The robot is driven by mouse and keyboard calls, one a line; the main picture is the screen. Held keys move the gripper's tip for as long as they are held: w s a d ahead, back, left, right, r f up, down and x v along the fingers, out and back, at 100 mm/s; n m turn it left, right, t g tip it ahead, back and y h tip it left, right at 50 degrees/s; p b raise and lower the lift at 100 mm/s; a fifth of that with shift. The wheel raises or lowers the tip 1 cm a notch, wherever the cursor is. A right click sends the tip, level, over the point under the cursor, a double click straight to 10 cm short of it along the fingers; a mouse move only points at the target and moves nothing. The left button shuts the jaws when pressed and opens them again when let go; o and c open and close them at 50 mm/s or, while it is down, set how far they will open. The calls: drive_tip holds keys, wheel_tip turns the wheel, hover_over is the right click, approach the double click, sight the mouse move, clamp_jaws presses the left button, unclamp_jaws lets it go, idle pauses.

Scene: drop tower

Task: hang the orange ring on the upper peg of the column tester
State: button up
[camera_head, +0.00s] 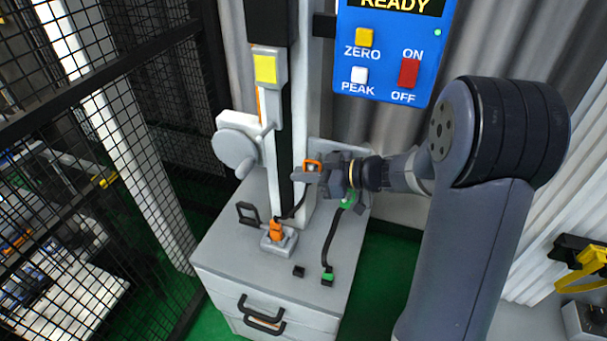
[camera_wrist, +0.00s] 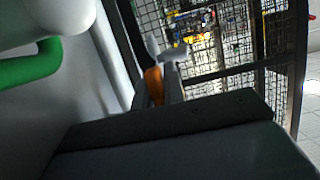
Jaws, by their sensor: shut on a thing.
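The orange ring (camera_head: 313,163) is a small squared loop held at the tips of my gripper (camera_head: 309,172) in the head view. My gripper is shut on it and reaches in from the right, in front of or close beside the column. In the wrist view, the orange ring (camera_wrist: 154,86) shows partly beside a grey finger. The column tester (camera_head: 302,120) is a pale upright with a dark slot, standing on a grey cabinet. A grey block with a yellow face (camera_head: 265,69) sits high on it. I cannot make out the upper peg clearly.
A grey handwheel (camera_head: 238,142) sticks out left of the column. An orange piece (camera_head: 275,229) stands on the base below. A black cable with green ends lies right of it. A blue READY panel (camera_head: 390,50) hangs above right. Black mesh fencing (camera_head: 100,80) stands left.

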drive_tip(key=shift+w+d+f+b, duration=0.3)
drive_tip(key=shift+w+b, duration=0.3)
drive_tip(key=shift+b, duration=1.5)
drive_tip(key=shift+s+a+b, duration=0.1)
drive_tip(key=shift+a+b, duration=0.05)
drive_tip(key=shift+b, duration=0.5)
drive_tip(key=shift+s+f+b, duration=0.15)
drive_tip(key=shift+f+b, duration=0.1)
drive_tip(key=shift+b, duration=0.3)
drive_tip(key=shift+s+f+b, duration=0.35)
drive_tip(key=shift+b, duration=0.35)
drive_tip(key=shift+s+a+r+b, duration=0.15)
drive_tip(key=shift+s+a+b, duration=0.25)
drive_tip(key=shift+s, duration=0.4)
drive_tip(key=shift+s+a+r+b, duration=0.1)
drive_tip(key=shift+s+a+b, duration=0.3)
drive_tip(key=shift+s, duration=0.35)
drive_tip(key=p, duration=0.2)
drive_tip(key=r+p, duration=0.1)
drive_tip(key=p, duration=0.1)
drive_tip(key=shift+s+r, duration=0.1)
drive_tip(key=shift+s, duration=0.2)
drive_tip(key=shift+w, duration=0.15)
